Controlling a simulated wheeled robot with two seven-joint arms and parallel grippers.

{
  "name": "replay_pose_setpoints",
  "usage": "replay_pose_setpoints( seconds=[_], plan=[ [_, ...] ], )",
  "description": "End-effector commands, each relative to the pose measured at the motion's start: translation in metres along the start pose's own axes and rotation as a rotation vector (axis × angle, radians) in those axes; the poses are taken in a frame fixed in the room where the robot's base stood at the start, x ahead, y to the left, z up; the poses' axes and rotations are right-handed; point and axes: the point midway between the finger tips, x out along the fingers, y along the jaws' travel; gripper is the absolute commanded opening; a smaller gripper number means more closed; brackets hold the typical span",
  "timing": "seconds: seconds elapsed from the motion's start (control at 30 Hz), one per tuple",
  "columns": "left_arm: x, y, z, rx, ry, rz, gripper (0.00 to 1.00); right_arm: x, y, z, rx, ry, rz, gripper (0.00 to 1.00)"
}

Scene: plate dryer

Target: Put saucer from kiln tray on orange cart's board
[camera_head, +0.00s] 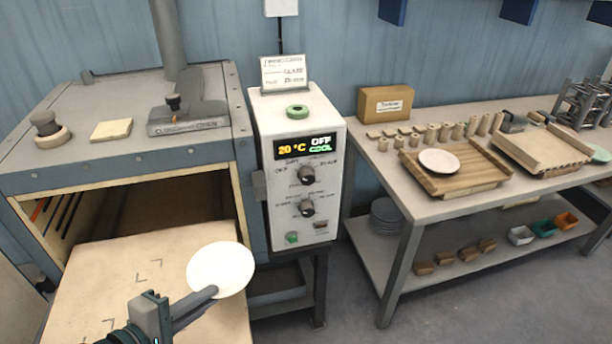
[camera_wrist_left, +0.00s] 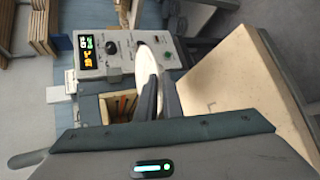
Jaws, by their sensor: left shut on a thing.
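The white saucer (camera_head: 221,268) is held by its near edge in my left gripper (camera_head: 212,291), at the right side of the pulled-out kiln tray (camera_head: 95,262). It looks lifted a little off the tray. In the left wrist view the saucer (camera_wrist_left: 146,66) shows nearly edge-on between the two fingers (camera_wrist_left: 157,82), which are closed on it. The tray (camera_wrist_left: 225,80) lies to the right there. The gripper hides part of the tray's near side. I see no orange cart. My right gripper is not in view.
The open kiln (camera_head: 150,205) is behind the tray. A control box (camera_head: 300,165) reading 20 °C, OFF and COOL stands to its right. A workbench (camera_head: 440,205) at the right holds wooden boards, one with another white plate (camera_head: 439,161). Floor shows in front of the bench.

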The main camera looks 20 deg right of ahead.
Motion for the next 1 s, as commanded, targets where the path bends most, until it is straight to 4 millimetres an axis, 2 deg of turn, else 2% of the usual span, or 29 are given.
replay_pose_setpoints(
  seconds=[0.23, 0.43, 0.53, 0.7, 0.83, 1.0],
  plan=[
    [0.000, 0.026, -0.022, -0.070, 0.136, 0.035, 0.00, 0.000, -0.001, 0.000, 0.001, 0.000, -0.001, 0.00],
    [-0.014, 0.039, -0.059, -0.169, 0.341, 0.071, 0.00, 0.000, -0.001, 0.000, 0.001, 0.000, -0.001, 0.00],
    [-0.027, 0.038, -0.080, -0.222, 0.457, 0.092, 0.00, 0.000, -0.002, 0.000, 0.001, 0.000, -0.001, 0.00],
    [-0.050, 0.025, -0.107, -0.298, 0.626, 0.119, 0.00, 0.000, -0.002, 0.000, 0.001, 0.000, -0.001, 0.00],
    [-0.062, 0.015, -0.119, -0.331, 0.708, 0.134, 0.00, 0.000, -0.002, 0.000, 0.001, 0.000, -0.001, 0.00],
    [-0.069, 0.011, -0.124, -0.345, 0.746, 0.142, 0.00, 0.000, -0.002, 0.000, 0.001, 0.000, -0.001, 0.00]
  ],
)
